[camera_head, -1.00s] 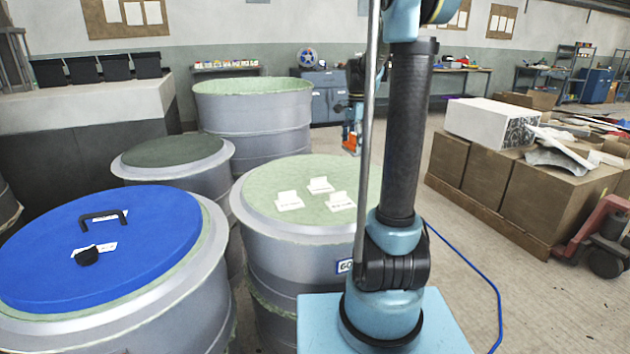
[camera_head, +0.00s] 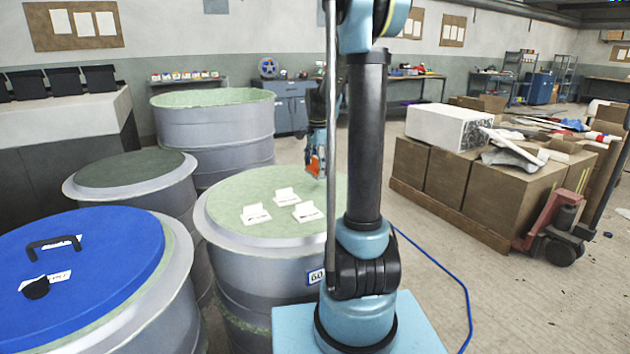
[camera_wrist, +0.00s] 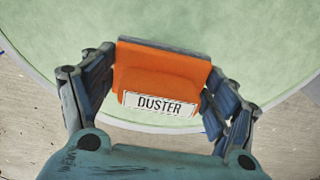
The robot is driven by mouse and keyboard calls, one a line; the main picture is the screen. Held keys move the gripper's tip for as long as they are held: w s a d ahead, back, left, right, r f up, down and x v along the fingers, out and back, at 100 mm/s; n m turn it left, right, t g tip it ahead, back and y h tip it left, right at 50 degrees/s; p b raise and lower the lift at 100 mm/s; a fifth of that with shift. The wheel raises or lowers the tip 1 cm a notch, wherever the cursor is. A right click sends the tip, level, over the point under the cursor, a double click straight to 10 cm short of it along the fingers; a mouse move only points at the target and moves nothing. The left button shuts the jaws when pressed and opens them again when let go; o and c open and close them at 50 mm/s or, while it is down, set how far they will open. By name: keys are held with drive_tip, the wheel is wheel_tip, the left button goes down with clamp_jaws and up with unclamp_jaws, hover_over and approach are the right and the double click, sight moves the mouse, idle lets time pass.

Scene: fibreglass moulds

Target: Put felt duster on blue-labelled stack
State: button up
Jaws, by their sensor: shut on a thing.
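The orange felt duster (camera_wrist: 160,75), with a white "DUSTER" label facing the wrist camera, is between the fingers of my gripper (camera_wrist: 158,82). My gripper is shut on it from both sides. The stack with a blue-edged label (camera_head: 316,277) has a round pale-green top (camera_head: 240,190). In the wrist view the duster overlaps a pale-green round surface (camera_wrist: 250,35) near its rim; the gap below cannot be told.
A drum with a blue lid (camera_head: 100,250) and black handle is at left. A dark-topped drum (camera_head: 130,172) and a tall drum (camera_head: 213,130) stand behind. Boxes (camera_head: 440,175) and a red pallet jack (camera_head: 555,220) are right.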

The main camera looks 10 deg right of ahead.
drive_tip(key=shift+f, duration=2.15)
drive_tip(key=o, duration=1.3)
drive_tip(key=shift+f, duration=0.1)
wheel_tip(320, 180, up, 12)
drive_tip(key=shift+r, duration=0.15)
drive_tip(key=shift+s, duration=0.1)
